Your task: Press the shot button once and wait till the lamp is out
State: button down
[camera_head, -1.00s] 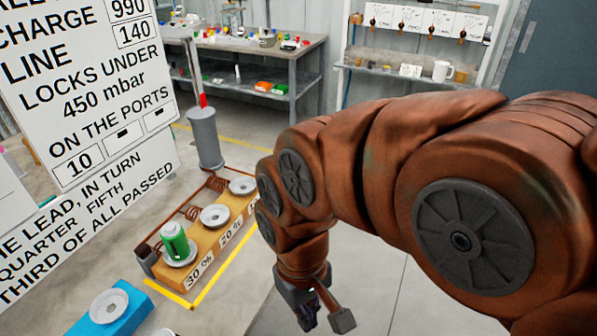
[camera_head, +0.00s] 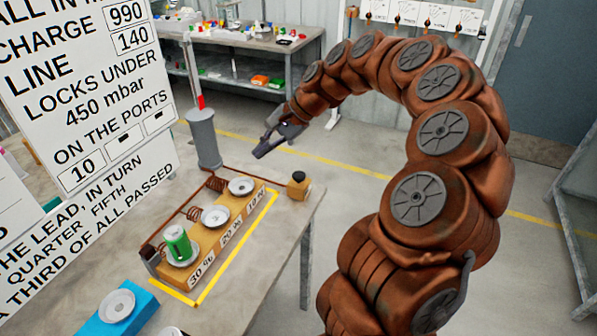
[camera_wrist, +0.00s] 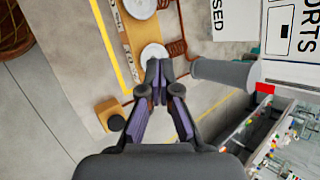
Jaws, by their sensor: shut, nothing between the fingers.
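A small tan box with a round black button on top, which looks like the shot button (camera_head: 298,180), stands at the table's far right corner, beside the yellow-outlined block. It also shows left of my fingers in the wrist view (camera_wrist: 116,122). My gripper (camera_head: 260,152) is shut and empty, raised in the air behind and to the left of the button, apart from it. In the wrist view my gripper's fingertips (camera_wrist: 159,72) meet over the end of the block. I cannot make out a lit lamp; a red part (camera_head: 201,102) shows above a grey cylinder.
The tan block (camera_head: 228,226) carries three white ports marked 30, 20 and 10 %, with a green can (camera_head: 177,243) on the nearest. Copper coils and the grey cylinder (camera_head: 204,140) stand behind. A large sign (camera_head: 85,95) fills the left. A workbench (camera_head: 250,65) stands further back.

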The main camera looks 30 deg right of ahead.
aim_at(295, 174)
jog(key=w+d+f+m+t, duration=0.1)
jog(key=d+f+m, duration=0.1)
jog(key=d, duration=0.4)
jog(key=w+d+f+m+t, duration=0.1)
jog(key=d+f+m, duration=0.1)
jog(key=d, duration=0.5)
jog(key=shift+w+m+h+p, duration=0.3)
jog(key=shift+w+m+p, duration=0.05)
jog(key=shift+m, duration=0.45)
jog(key=shift+f, duration=0.1)
jog(key=shift+f+b, duration=1.85)
jog(key=shift+f, duration=2.45)
jog(key=shift+f, duration=0.1)
jog(key=shift+f, duration=0.35)
jog(key=shift+f+b, duration=0.5)
jog(key=shift+f, duration=0.2)
jog(key=shift+r, duration=0.1)
jog(key=shift+r+p, duration=0.5)
jog(key=shift+r, duration=0.55)
